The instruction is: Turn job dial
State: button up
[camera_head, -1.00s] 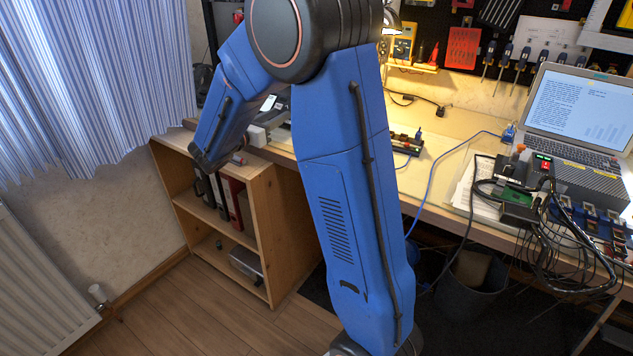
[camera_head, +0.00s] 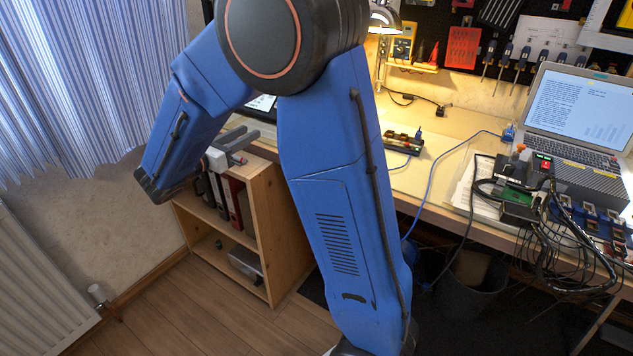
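I cannot pick out a job dial for certain. A dark device with a lit screen (camera_head: 262,103) stands on the left part of the bench, mostly hidden behind my arm. A yellow meter (camera_head: 403,47) with a small round face stands at the back under the lamp; its details are too small to read. My gripper (camera_head: 252,134) is at the left, above the top of the wooden shelf unit, pointing right. Its two grey fingers are apart with nothing visible between them. It looks clear of the screen device.
A wooden shelf unit (camera_head: 262,200) with binders stands below my gripper. A striped curtain (camera_head: 90,80) hangs at the left. The middle bench top is fairly clear.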

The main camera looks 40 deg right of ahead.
jog(key=s+d+f+m+g+y, duration=0.1)
jog(key=s+d+m+y, duration=0.1)
jog(key=s, duration=0.6)
jog(key=s+d+f+m+g+y, duration=0.2)
jog(key=s+m+y, duration=0.2)
jog(key=s+m, duration=0.2)
jog(key=s+d+f+m+g+y, duration=0.1)
jog(key=s+d+m+g+y, duration=0.1)
jog(key=s, duration=0.7)
jog(key=shift+s+d+f+m+y, duration=0.35)
jog(key=shift+d+m+y, duration=0.15)
jog(key=shift+m, duration=0.6)
